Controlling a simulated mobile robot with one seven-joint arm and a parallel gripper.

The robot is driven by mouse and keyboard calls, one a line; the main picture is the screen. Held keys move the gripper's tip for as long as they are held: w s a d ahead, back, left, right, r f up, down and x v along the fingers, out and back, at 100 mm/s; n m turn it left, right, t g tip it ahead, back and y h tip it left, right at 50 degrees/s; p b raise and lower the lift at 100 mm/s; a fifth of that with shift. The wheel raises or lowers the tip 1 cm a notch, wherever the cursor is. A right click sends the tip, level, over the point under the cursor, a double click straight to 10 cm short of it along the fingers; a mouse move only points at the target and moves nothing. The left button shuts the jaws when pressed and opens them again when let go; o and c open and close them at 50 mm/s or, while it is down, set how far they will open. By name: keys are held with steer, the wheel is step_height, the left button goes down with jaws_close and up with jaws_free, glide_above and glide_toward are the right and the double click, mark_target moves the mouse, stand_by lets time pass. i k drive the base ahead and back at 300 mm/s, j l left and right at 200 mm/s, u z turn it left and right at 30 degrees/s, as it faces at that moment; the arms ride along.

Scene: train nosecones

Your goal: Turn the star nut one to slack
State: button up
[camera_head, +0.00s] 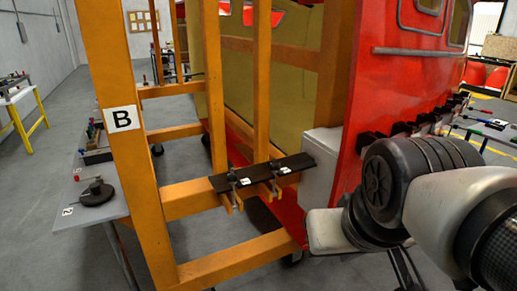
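A dark flat bar (223,184) lies across an orange beam of the wooden frame, low in the middle of the view. Two small dark clamp-like fittings, a left one (234,178) and a right one (274,168), stand on the bar, each beside a small white tag. The tags are too small to read surely, so I cannot tell which fitting is star nut one or how tight either is. My arm fills the lower right, with its pale end part to the right of the bar and apart from it. I see no gripper fingers.
The orange frame (110,70) with a "B" sign (122,119) stands before the red train nosecone (380,80). A pale block (322,165) is right of the bar. A grey table (100,211) with a dark round device (97,193) is at left. Grey floor is open at far left.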

mark_target(274, 167)
steer(key=i, duration=0.65)
steer(key=i+l+u, duration=0.1)
steer(key=i, duration=0.55)
steer(key=i+l, duration=0.15)
steer(key=i, duration=0.5)
steer(key=j+u, duration=0.05)
